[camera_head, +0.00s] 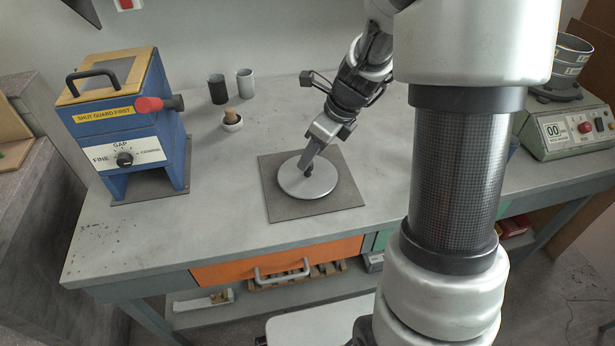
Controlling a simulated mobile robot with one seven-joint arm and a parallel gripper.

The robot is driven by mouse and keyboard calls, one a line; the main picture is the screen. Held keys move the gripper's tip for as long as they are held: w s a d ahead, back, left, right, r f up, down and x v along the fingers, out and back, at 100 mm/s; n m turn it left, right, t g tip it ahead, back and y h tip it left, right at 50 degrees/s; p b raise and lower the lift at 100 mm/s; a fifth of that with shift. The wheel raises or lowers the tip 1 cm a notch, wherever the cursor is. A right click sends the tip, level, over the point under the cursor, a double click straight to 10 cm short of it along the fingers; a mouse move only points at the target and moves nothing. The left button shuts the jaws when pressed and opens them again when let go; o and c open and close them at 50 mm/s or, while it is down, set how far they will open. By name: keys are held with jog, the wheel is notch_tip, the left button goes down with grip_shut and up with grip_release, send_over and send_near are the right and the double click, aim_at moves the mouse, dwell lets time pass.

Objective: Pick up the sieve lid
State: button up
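The sieve lid (296,187) is a flat, round, light grey disc with a small dark knob at its centre. It lies flat on a dark square mat (340,196) on the bench. My gripper (308,171) reaches down from the upper right, with its fingertips at the knob. The fingers look close together around the top of the knob, but from this angle I cannot tell whether they are closed on it. The lid appears to rest on the mat.
A blue machine (134,150) with a red handle stands on the left. Dark (217,89) and grey (245,83) cups and a small mortar with pestle (232,120) are behind the mat. A scale-like device (562,135) with sieves (568,58) stands far right. The bench left of the mat is clear.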

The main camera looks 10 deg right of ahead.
aim_at(308, 170)
jog(key=b+x, duration=0.1)
jog(key=x, duration=0.4)
jog(key=shift+s+d+b, duration=0.1)
jog(key=shift+d+b, duration=0.05)
jog(key=shift+b, duration=0.2)
grip_shut()
jog(key=shift+r, duration=0.1)
jog(key=shift+r, duration=0.1)
